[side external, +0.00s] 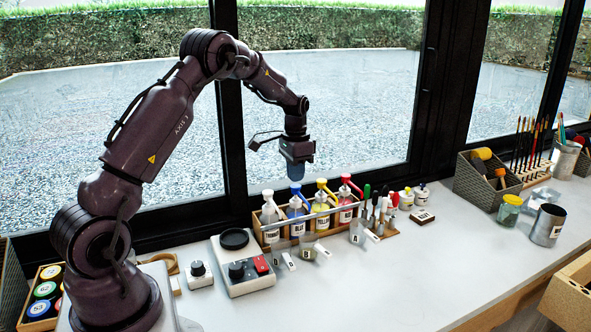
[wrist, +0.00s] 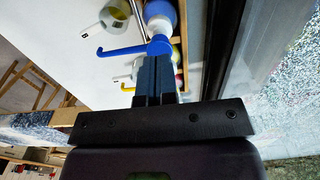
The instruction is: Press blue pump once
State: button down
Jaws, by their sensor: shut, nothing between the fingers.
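In the side external view several pump bottles stand in a wooden rack (side external: 270,238) by the window. My gripper (side external: 297,178) points down just above the blue pump's head. In the wrist view the blue pump's head and long spout (wrist: 125,50) show right at the tips of my gripper (wrist: 158,60). The fingers are shut with nothing between them. I cannot tell whether they touch the pump head.
Clear cups (side external: 310,243) stand in front of the rack. A control box with a black dish (side external: 234,240) stands at its left, and a tool holder (side external: 375,222) with upright handles at its right. The window frame is close behind.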

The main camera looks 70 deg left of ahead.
jog(key=shift+f, duration=1.4)
jog(key=shift+r, duration=1.05)
jog(key=shift+r, duration=1.5)
